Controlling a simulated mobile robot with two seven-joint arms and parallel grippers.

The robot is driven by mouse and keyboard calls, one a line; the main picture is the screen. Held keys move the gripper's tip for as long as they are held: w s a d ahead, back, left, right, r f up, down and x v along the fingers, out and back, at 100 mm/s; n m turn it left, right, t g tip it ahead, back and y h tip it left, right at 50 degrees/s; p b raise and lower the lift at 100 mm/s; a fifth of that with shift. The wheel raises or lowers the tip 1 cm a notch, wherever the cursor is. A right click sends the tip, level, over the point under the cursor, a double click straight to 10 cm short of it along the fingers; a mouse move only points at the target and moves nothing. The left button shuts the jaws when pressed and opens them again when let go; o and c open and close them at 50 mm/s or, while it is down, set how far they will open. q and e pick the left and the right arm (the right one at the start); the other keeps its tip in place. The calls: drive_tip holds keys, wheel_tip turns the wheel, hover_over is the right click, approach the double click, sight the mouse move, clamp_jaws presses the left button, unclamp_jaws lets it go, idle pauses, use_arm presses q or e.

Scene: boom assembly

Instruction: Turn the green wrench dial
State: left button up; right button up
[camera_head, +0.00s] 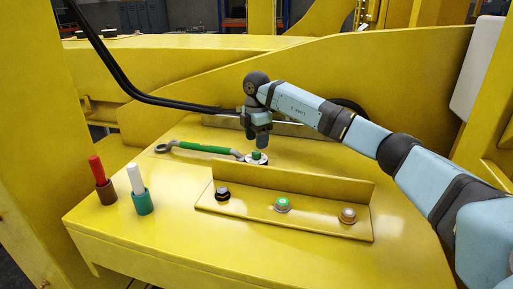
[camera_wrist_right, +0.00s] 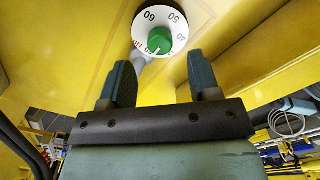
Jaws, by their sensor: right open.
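The green wrench (camera_head: 203,147) lies on the yellow surface, with a green handle and grey ends. Its dial (camera_head: 257,157) is at the right end, with a white disc and a green knob. In the right wrist view the dial (camera_wrist_right: 160,36) shows numbers including 60, 50 and 30 around the green knob. My right gripper (camera_head: 260,143) is just above the dial, pointing down. In the right wrist view its two fingers (camera_wrist_right: 160,80) are apart with nothing between them, and the dial is beyond the fingertips. My left gripper is in neither view.
A yellow angle bracket (camera_head: 322,217) with a black, a green and an orange-brown button stands in front of the dial. A red stick (camera_head: 97,168) and a white stick (camera_head: 135,176) stand in holders at left. A black hose (camera_head: 120,75) hangs behind.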

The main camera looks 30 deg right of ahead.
sight(256, 152)
drive_tip(key=shift+f+p, duration=0.35)
drive_tip(key=shift+f, duration=1.95)
drive_tip(key=c, duration=0.9)
